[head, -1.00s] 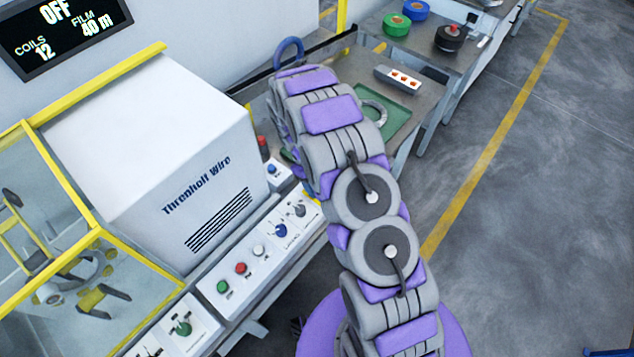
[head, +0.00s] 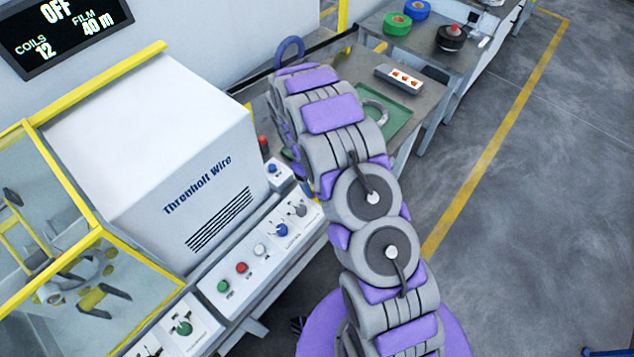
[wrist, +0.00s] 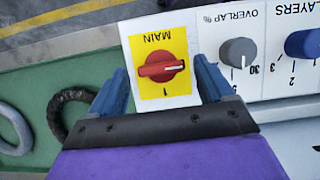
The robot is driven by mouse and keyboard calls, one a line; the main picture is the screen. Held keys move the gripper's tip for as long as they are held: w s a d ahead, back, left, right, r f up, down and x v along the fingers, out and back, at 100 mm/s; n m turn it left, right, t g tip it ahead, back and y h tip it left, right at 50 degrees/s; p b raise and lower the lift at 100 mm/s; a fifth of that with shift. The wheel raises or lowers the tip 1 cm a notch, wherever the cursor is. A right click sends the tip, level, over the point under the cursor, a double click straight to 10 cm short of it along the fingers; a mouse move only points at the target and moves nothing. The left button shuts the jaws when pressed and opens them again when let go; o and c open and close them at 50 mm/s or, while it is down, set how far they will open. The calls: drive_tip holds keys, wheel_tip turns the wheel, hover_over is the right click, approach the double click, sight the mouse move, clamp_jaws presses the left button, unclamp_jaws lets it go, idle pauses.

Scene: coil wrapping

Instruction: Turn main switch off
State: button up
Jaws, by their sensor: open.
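The main switch (wrist: 161,66) is a red rotary knob on a yellow plate in the wrist view. The plate reads MAIN upside down, with a 1 at its lower edge. The knob lies horizontal in the picture, with a white mark at its right end. My gripper (wrist: 163,82) is open, with one blue finger to the left of the plate and one to the right. Nothing is between the fingers except the view of the switch; whether they touch it I cannot tell. In the head view my arm hides the gripper and most of the switch.
Right of the switch in the wrist view are a grey OVERLAP knob (wrist: 238,52) and a blue LAYERS knob (wrist: 303,44). A dark ring (wrist: 70,105) lies on the left. The wall display (head: 62,30) reads OFF, COILS 12, FILM 40 m. Floor at right is clear.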

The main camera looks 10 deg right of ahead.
drive_tip(key=p+v, duration=0.1)
drive_tip(key=v, duration=1.5)
drive_tip(key=shift+w+r, duration=0.15)
drive_tip(key=shift+r, duration=0.15)
drive_tip(key=shift+a, duration=0.1)
